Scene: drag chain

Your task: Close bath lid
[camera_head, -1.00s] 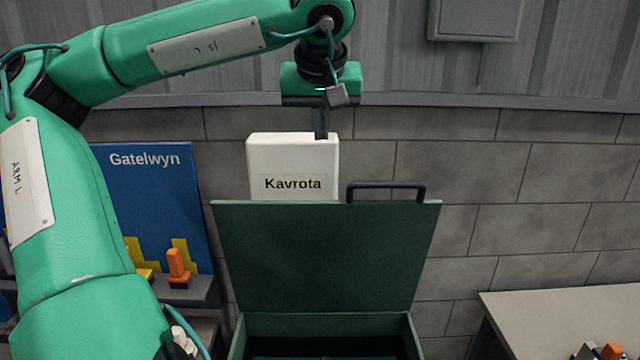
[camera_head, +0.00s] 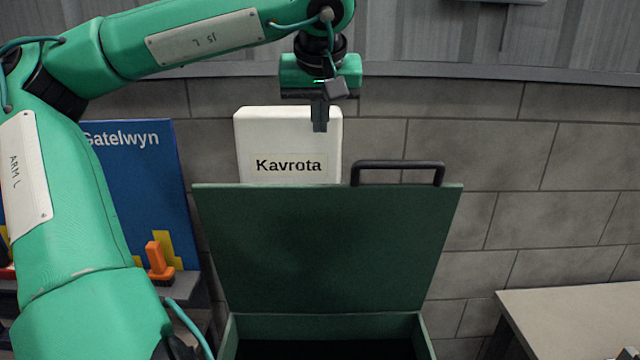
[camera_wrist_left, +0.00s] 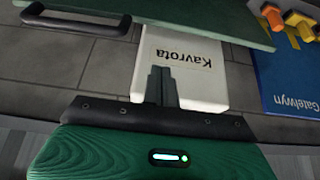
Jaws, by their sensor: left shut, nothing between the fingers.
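The bath is a green box (camera_head: 335,327) at the bottom centre of the head view, seen only in part. Its dark green lid (camera_head: 325,245) stands raised and open, leaning back. A black handle (camera_head: 398,173) sits on the lid's top edge, right of centre; it also shows at the upper left of the left wrist view (camera_wrist_left: 75,20). My left gripper (camera_head: 320,128) is shut and empty. It points down above the lid's top edge, left of the handle and apart from it, in front of the white Kavrota box. My right gripper is not in view.
A white box labelled Kavrota (camera_head: 288,148) stands behind the lid. A blue Gatelwyn panel (camera_head: 150,200) and an orange item (camera_head: 158,262) are at the left. A pale table (camera_head: 570,310) is at the lower right. A block wall closes the back.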

